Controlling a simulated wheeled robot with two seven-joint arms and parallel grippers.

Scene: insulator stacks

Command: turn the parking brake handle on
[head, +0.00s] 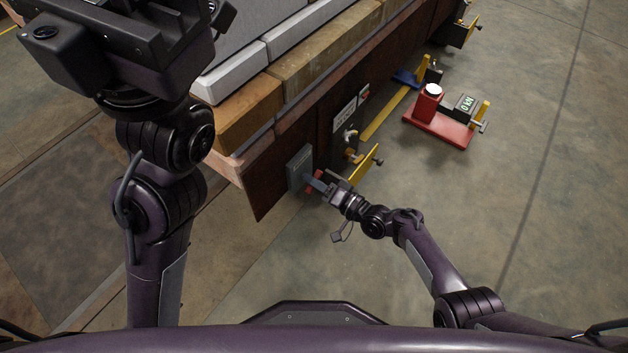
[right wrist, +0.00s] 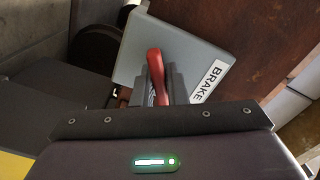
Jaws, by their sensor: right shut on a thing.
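The brake box (head: 300,166) is a grey plate on the side of the brown wagon frame. In the right wrist view the same grey box (right wrist: 190,52) carries a white label (right wrist: 208,82) reading BRAKE. The red handle (right wrist: 155,62) stands out from the box, with its upper end showing between the fingers. My right gripper (head: 317,186) is at the box, and in the right wrist view the gripper (right wrist: 155,86) is shut on the red handle. The handle's lower part is hidden by the fingers. My left gripper (head: 125,40) is raised at the upper left; its fingertips do not show clearly.
A red stand (head: 438,125) with a white-topped post is on the floor farther right. Pale blocks (head: 235,75) lie on the wagon deck.

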